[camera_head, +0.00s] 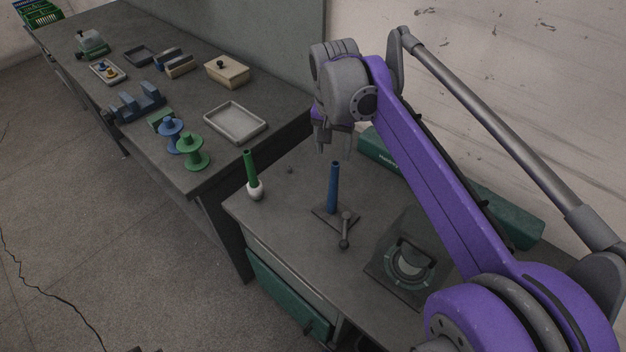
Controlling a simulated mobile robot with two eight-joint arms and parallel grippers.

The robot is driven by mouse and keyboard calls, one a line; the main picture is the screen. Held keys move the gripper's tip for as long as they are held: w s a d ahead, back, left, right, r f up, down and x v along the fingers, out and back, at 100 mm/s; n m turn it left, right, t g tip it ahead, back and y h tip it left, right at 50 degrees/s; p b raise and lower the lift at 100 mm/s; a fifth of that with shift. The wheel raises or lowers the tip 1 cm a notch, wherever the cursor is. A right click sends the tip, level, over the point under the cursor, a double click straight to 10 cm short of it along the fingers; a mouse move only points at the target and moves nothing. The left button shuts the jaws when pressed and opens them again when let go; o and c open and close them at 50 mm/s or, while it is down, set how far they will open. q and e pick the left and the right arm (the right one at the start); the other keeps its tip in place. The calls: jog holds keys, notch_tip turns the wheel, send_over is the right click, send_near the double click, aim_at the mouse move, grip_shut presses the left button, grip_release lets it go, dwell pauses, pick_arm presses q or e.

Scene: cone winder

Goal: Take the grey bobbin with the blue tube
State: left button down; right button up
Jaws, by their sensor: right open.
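A blue tube (333,188) stands upright on a dark square plate (325,217) on the near bench; I see no grey bobbin on it. A green tube (250,168) stands to its left, with a pale whitish-grey bobbin (256,191) around its lower end. My right gripper (334,147) is open with its fingers pointing down, and shows just above the top of the blue tube. The fingers look empty and apart from the tube, though the depth between them is hard to judge. My left gripper is out of view.
A small lever (345,230) stands by the plate. A dark device with a pale round centre (410,262) sits to the right, and a long green box (515,222) lies along the wall. The other table (185,165) holds blue and green spools, trays and boxes.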

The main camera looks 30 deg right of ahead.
aim_at(335, 173)
jog(key=f, duration=0.4)
jog(key=shift+w+d+f, duration=0.15)
jog(key=shift+d+f, duration=0.05)
jog(key=shift+w+d+f, duration=0.1)
jog(key=shift+d+f, duration=0.15)
jog(key=shift+f, duration=0.75)
jog(key=shift+w+d+f, duration=0.1)
jog(key=shift+d+f, duration=0.1)
jog(key=shift+f, duration=0.85)
jog(key=shift+w+d+f, duration=0.1)
jog(key=shift+d+f, duration=0.15)
jog(key=shift+f, duration=0.75)
grip_shut()
